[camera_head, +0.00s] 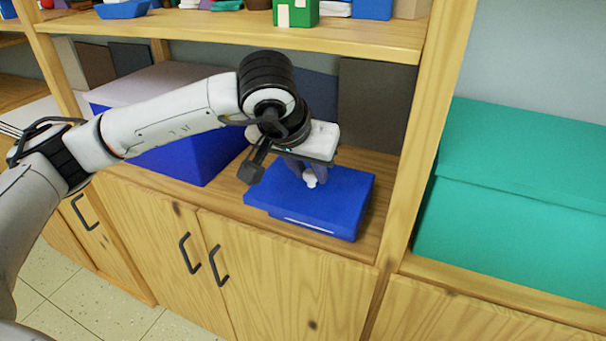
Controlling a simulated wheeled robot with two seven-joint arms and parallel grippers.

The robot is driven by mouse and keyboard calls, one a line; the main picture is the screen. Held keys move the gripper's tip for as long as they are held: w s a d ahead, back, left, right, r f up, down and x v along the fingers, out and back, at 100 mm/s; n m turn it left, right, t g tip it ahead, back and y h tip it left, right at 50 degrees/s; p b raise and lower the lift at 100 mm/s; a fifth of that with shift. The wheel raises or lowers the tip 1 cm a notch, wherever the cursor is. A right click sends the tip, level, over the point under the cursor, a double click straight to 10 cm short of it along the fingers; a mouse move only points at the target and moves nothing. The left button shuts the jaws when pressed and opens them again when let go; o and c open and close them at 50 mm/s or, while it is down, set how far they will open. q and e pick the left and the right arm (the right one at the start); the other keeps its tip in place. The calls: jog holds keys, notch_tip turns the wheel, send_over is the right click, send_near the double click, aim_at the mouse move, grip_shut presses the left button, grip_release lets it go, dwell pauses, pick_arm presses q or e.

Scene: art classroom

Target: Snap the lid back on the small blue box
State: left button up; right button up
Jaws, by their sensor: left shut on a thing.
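The small blue box (312,229) sits on the wooden shelf near its front edge. Its blue lid (345,188) lies on top, with a small white knob (311,181) near its middle. The lid and box outlines look slightly out of line at the left and front, and I cannot tell whether the lid is fully seated. My left gripper (306,176) points down over the lid and is shut on the knob. The gripper and wrist hide the back left of the lid. My right gripper is not in view.
A larger blue box (185,150) with a pale top stands to the left on the same shelf. A wooden upright (425,140) rises close on the right, with a big green box (520,190) beyond it. An upper shelf (350,38) overhangs behind. Cabinet doors are below.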

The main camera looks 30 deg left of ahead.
pick_arm(q)
jog(key=w, duration=0.3)
jog(key=shift+w+a+p, duration=0.1)
jog(key=shift+w+p, duration=0.15)
jog(key=shift+p, duration=0.1)
jog(key=shift+w+a, duration=0.1)
jog(key=shift+w, duration=1.35)
jog(key=shift+f, duration=0.5)
jog(key=shift+b, duration=0.3)
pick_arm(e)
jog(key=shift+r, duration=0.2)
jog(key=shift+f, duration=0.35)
pick_arm(q)
jog(key=shift+f+b, duration=1.05)
jog(key=shift+b, duration=0.1)
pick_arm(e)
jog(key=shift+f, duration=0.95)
pick_arm(q)
jog(key=o, duration=1.6)
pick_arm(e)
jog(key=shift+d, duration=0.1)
